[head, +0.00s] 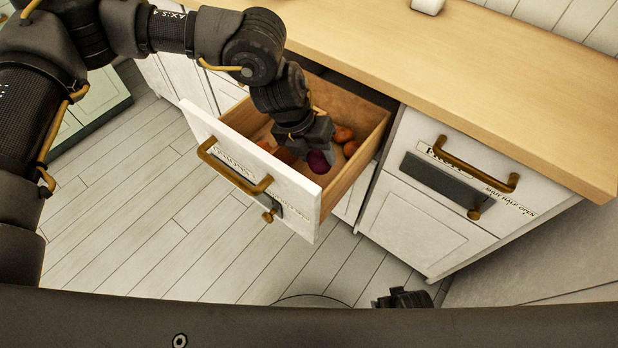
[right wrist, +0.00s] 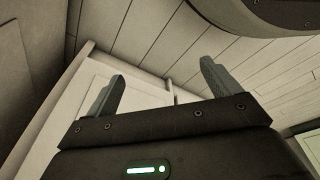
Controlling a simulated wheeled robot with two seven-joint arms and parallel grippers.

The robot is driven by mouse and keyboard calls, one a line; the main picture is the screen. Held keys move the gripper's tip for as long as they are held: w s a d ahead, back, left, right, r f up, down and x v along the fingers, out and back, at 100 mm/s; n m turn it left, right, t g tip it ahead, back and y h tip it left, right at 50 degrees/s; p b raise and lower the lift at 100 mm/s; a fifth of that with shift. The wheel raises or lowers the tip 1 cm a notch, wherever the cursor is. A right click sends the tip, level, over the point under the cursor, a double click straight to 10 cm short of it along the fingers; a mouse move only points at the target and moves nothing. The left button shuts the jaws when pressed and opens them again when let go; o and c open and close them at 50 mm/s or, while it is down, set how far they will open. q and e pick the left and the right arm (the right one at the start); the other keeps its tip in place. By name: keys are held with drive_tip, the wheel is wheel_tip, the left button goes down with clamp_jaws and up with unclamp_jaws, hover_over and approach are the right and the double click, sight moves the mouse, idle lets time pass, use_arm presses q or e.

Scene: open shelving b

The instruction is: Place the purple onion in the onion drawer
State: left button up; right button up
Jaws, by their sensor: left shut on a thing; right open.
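The purple onion (head: 318,162) shows in the head view, low inside the open drawer (head: 345,187). My left gripper (head: 316,150) reaches down into this drawer and is shut on the onion; its fingers are partly hidden by the wrist. Whether the onion touches the drawer floor I cannot tell. Several orange-brown onions (head: 343,134) lie in the drawer around the gripper. The lettering on the drawer front is too small to read. My right gripper (right wrist: 162,95) is open and empty in the right wrist view, its two fingers wide apart.
A wooden countertop (head: 450,80) runs above the drawers. A shut drawer with a brass handle (head: 475,165) and a dark panel is to the right. The open drawer's handle (head: 232,168) juts over the plank floor (head: 140,220), which is clear at the left.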

use_arm(q)
wheel_tip(320, 180, down, 12)
drive_tip(key=shift+r, duration=0.25)
drive_tip(key=shift+f+b, duration=0.15)
drive_tip(key=shift+b, duration=0.15)
drive_tip(key=o, duration=1.1)
use_arm(e)
drive_tip(key=shift+w+a+r, duration=0.1)
drive_tip(key=shift+w+r, duration=0.15)
drive_tip(key=shift+r, duration=0.25)
drive_tip(key=shift+w+a+r, duration=0.1)
drive_tip(key=shift+w+r, duration=0.1)
drive_tip(key=shift+r, duration=0.25)
use_arm(q)
drive_tip(key=shift+v, duration=3.85)
use_arm(e)
drive_tip(key=shift+s+d+f, duration=0.1)
drive_tip(key=shift+s+f, duration=0.2)
drive_tip(key=shift+f, duration=0.35)
